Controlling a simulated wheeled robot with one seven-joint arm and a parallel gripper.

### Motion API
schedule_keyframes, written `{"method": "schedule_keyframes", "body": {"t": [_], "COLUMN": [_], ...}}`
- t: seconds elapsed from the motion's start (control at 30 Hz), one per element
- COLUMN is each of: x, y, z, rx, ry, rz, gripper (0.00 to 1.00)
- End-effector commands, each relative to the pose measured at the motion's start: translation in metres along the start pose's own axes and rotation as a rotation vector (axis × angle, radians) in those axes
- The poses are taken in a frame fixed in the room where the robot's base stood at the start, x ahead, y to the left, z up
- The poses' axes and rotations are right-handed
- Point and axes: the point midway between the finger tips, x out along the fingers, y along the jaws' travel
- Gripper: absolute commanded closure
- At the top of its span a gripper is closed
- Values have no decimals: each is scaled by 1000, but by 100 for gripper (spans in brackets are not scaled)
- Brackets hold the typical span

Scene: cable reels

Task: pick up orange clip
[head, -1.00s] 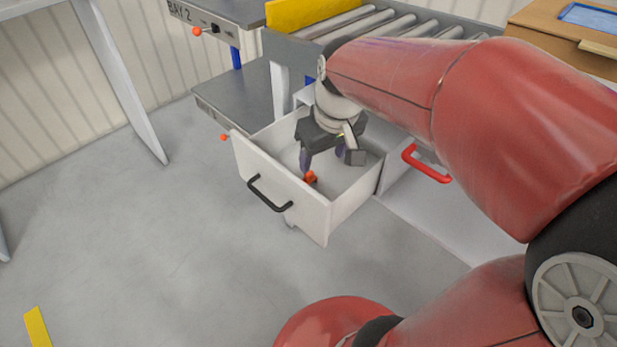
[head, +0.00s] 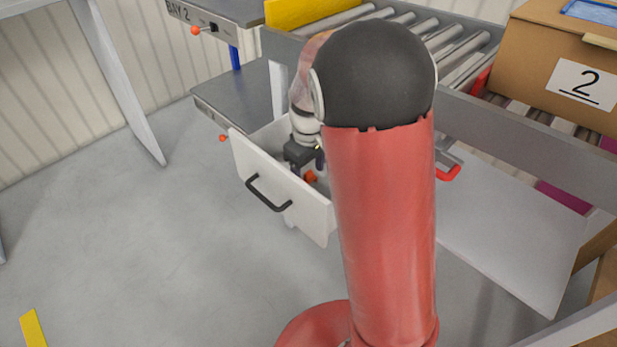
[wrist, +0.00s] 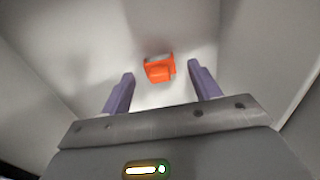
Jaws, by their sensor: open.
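The orange clip (wrist: 159,70) lies on the floor of the open white drawer (head: 268,182). In the head view my gripper (head: 304,162) is low inside the drawer. My own arm hides the drawer's right part.
The drawer walls stand close around my gripper. A black handle (head: 267,194) is on the drawer front. A roller conveyor (head: 450,45) runs behind, with a cardboard box (head: 535,60) marked 2 on it. A grey shelf (head: 232,97) stands to the left. The floor in front is clear.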

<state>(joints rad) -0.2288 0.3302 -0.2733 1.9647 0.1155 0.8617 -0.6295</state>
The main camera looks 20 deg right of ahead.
Motion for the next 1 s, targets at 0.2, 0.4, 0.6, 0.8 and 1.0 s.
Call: {"method": "schedule_keyframes", "body": {"t": [0.2,0.4,0.6,0.8,1.0], "x": [21,22,22,21,21], "y": [0,0,0,0,0], "z": [0,0,0,0,0], "rx": [0,0,0,0,0], "ry": [0,1,1,1,1], "rz": [0,0,0,0,0], "gripper": [38,38,63,84,84]}}
